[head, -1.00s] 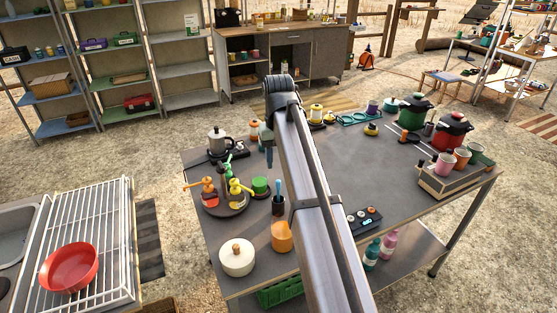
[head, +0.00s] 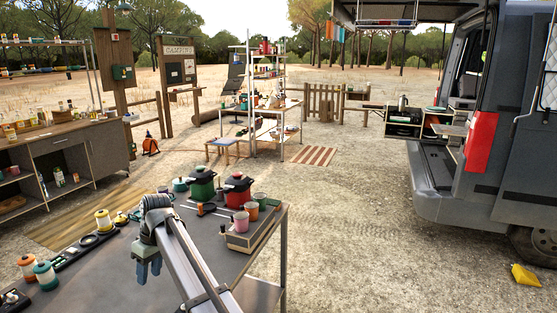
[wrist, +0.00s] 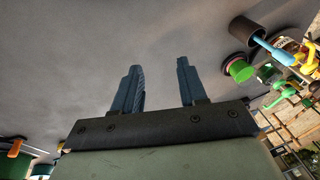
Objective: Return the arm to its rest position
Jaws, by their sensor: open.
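My gripper (head: 148,270) hangs over the grey table (head: 190,290) at the end of my arm in the head view. In the wrist view my gripper (wrist: 160,85) has its two blue-grey fingers apart, with nothing between them. The grey tabletop (wrist: 130,30) lies behind the fingers in that view. My arm runs from the bottom of the head view up to the wrist, above the table.
A green pot (head: 202,188), a red pot (head: 238,192) and a crate of cups (head: 243,241) stand at the table's back right. Orange and green lidded jars (head: 45,276) stand at left. The van (head: 470,130) is at right, with open ground before it.

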